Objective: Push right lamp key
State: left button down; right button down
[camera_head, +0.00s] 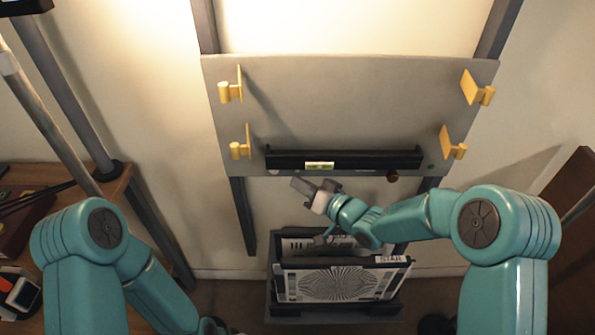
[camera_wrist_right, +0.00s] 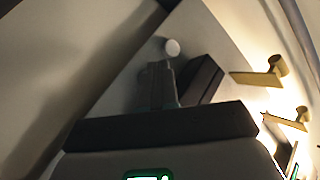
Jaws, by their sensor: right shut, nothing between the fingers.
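A grey panel (camera_head: 340,110) hangs upright in front of me, with a black bar (camera_head: 290,160) along its lower edge. A small green dot (camera_head: 431,168) and a dark round knob (camera_head: 392,176) sit near the right end of the bar. I cannot tell which part is the right lamp key. My right gripper (camera_head: 302,186) is shut and empty, just below the bar and left of its middle. In the right wrist view, the shut fingers (camera_wrist_right: 160,85) point toward a pale round spot (camera_wrist_right: 172,48).
Yellow clips (camera_head: 478,90) stick out from both sides of the panel. A small level vial (camera_head: 319,166) sits on the bar. Below, a rack holds a patterned test chart (camera_head: 340,284). A wooden table (camera_head: 60,180) stands at the left.

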jog(key=shift+w, duration=0.15)
dwell(0.3)
jog(key=shift+w, duration=0.3)
jog(key=shift+w, duration=0.45)
dwell(0.5)
jog(key=shift+s, duration=0.15)
jog(key=shift+s+b, duration=0.4)
jog(key=shift+s, duration=0.35)
jog(key=s+b, duration=0.2)
jog(key=s, duration=0.4)
